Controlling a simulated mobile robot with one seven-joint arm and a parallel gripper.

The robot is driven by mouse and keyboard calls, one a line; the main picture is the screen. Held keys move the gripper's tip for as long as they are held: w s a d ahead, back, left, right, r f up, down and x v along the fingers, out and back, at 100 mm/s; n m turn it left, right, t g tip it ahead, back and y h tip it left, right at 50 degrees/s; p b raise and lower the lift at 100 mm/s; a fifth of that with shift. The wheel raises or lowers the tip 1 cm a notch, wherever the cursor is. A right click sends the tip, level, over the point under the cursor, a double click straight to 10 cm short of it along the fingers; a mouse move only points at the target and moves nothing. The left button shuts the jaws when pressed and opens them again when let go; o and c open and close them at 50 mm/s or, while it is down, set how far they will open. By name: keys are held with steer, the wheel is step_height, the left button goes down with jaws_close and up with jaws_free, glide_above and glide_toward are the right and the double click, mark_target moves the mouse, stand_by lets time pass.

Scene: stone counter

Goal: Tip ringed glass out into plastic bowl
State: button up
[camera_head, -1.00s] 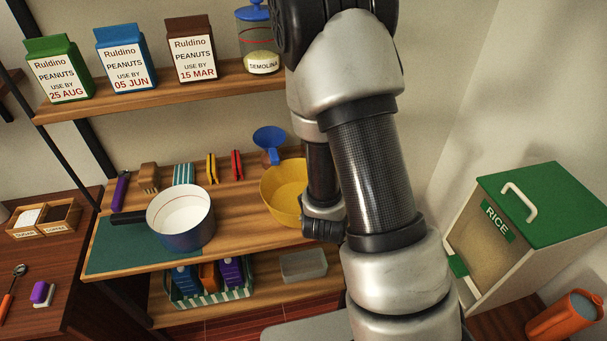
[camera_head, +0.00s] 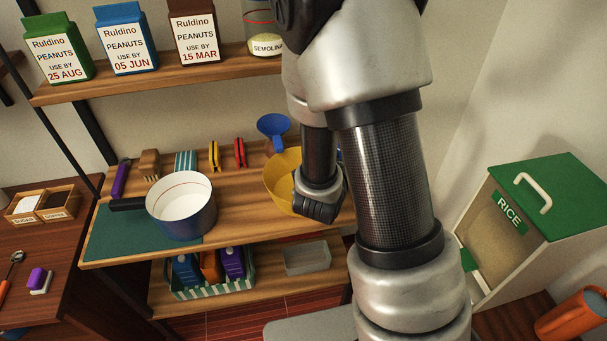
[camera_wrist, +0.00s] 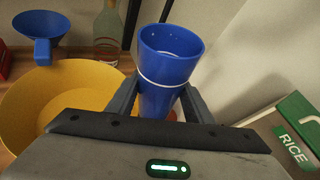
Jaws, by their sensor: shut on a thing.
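The ringed glass (camera_wrist: 165,68) is a blue tumbler with a pale ring around it. In the wrist view its open mouth faces up toward the camera, and I cannot tell what is inside. My gripper (camera_wrist: 160,98) is shut on its sides. The plastic bowl is yellow; it lies left of and below the glass in the wrist view (camera_wrist: 62,92). In the head view the bowl (camera_head: 278,185) stands on the wooden shelf, partly hidden by my arm. The gripper and glass are hidden behind my arm there.
A blue funnel (camera_head: 273,128) stands behind the bowl; a bottle (camera_wrist: 108,35) is near it in the wrist view. A pot (camera_head: 182,207) stands to the bowl's left. The green-lidded rice bin (camera_head: 553,200) is at right. Peanut cartons (camera_head: 127,38) line the upper shelf.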

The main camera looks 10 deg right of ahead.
steer(key=shift+w+a+n, duration=0.2)
steer(key=shift+n, duration=0.1)
steer(key=shift+f+n+h+p, duration=0.15)
steer(key=shift+n+h+p, duration=0.15)
steer(key=shift+p, duration=0.25)
steer(key=p, duration=0.1)
steer(key=r+n+h+p, duration=0.1)
steer(key=p, duration=0.1)
steer(key=shift+w+a, duration=0.15)
steer(key=shift+a, duration=0.2)
steer(key=shift+a+f+n+g, duration=0.1)
steer(key=shift+f+n+g, duration=0.15)
steer(key=shift+n+g, duration=0.05)
steer(key=shift+w+a+f+n+h, duration=0.1)
steer(key=shift+w+a+n+h, duration=0.1)
steer(key=shift+a+n+h, duration=0.1)
steer(key=shift+f+n+h+b, duration=0.35)
steer(key=shift+f+n+h, duration=0.25)
steer(key=shift+f, duration=0.55)
steer(key=shift+d+r+n, duration=0.1)
steer(key=shift+n, duration=0.3)
steer(key=shift+s+d+f+n+h, duration=0.15)
steer(key=shift+n+h, duration=0.1)
steer(key=shift+n, duration=0.25)
steer(key=shift+w+a+f+n+h, duration=0.15)
steer(key=shift+n+h, duration=0.1)
steer(key=shift+n, duration=0.25)
